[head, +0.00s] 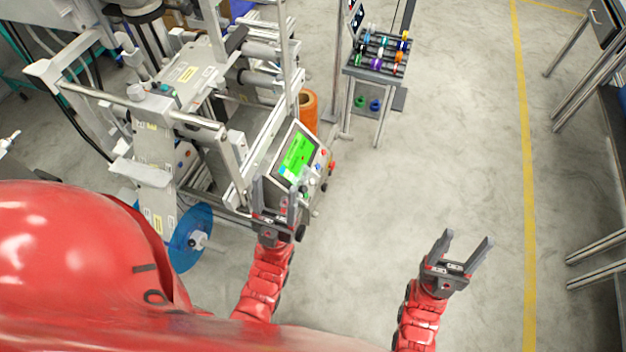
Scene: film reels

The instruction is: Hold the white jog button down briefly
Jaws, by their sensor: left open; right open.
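A control panel (283,166) with a lit green screen (297,156) stands on the right end of the grey machine. Small red, blue and other buttons sit beside and below the screen. A small pale button (307,171) shows near the screen's lower right; I cannot tell for sure that it is the white jog button. My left gripper (276,182) is open and empty at the panel's lower left, its fingers covering part of the panel. I cannot tell whether it touches the panel. My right gripper (469,239) is open and empty over bare floor, well right of the panel.
The machine's metal frame (180,115) fills the left side, with a blue reel (190,238) low down. An orange roll (308,108) stands behind the panel. A rack of coloured reels (383,52) is at the back. Clear floor lies right, up to a yellow line (524,150).

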